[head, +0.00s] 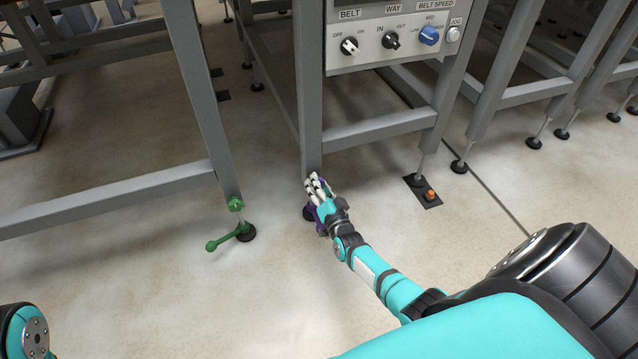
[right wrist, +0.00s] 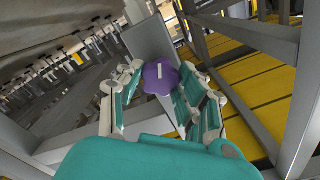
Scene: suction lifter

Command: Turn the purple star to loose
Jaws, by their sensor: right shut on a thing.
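The purple star (right wrist: 160,77) is a lobed knob with a white line mark, between the fingers of my right gripper (right wrist: 160,95) in the right wrist view. In the head view, my right gripper (head: 318,188) is low at the foot of the middle grey leg. It is shut on the star. Only bits of purple (head: 321,222) show there around the fingers, and the rest is hidden. My left gripper is out of view; only a part of my left arm shows at the bottom left.
A green lever and foot (head: 230,237) stand left of my right gripper. A control panel (head: 395,35) with knobs is above. A dark floor plate with an orange piece (head: 430,194) lies to the right. Grey rails (head: 380,128) cross nearby. The floor in front is clear.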

